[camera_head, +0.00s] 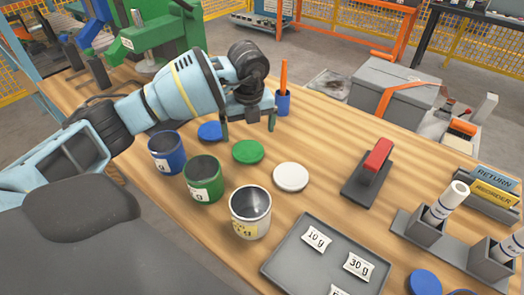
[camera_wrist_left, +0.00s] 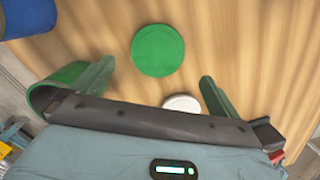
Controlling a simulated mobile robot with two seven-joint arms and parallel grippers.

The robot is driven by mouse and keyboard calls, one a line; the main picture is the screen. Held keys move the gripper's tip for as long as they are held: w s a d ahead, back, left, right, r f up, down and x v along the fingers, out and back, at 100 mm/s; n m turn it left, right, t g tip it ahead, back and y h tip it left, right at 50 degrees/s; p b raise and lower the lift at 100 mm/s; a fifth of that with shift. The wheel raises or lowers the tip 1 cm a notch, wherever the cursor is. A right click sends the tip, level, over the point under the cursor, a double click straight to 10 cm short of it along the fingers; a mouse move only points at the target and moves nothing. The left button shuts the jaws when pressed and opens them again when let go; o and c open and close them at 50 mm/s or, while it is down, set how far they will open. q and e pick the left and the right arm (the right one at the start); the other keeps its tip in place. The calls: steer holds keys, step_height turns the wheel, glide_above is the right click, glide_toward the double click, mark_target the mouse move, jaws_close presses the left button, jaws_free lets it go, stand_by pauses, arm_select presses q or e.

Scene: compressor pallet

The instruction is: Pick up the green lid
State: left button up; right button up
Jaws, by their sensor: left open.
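The green lid (camera_head: 248,151) lies flat on the wooden table, between a blue lid (camera_head: 210,131) and a white lid (camera_head: 290,177). My left gripper (camera_head: 247,131) is open and empty, above the table just beyond the green lid. In the left wrist view the green lid (camera_wrist_left: 158,50) lies ahead of the spread green fingers (camera_wrist_left: 157,82), roughly centred between them and apart from both. The white lid (camera_wrist_left: 181,103) is partly hidden by the gripper's dark bar. My right gripper is not in view.
Blue (camera_head: 166,153), green (camera_head: 203,179) and white (camera_head: 250,212) cups stand in front of the lids. A blue pen holder (camera_head: 283,105) stands beyond the gripper. A grey tray (camera_head: 285,262) with weight labels and a red-handled tool (camera_head: 377,155) are to the right.

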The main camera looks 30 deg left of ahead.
mark_target(248, 150)
arm_select(q)
steer(key=shift+s+a+r, duration=0.1)
steer(key=shift+r, duration=0.05)
step_height(248, 150, down, 2)
steer(key=shift+a+f, duration=0.1)
steer(key=shift+f, duration=0.4)
steer(key=shift+a+f, duration=0.15)
steer(key=shift+f, duration=2.2)
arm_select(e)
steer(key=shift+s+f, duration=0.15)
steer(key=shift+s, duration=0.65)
arm_select(q)
steer(key=c, duration=0.9)
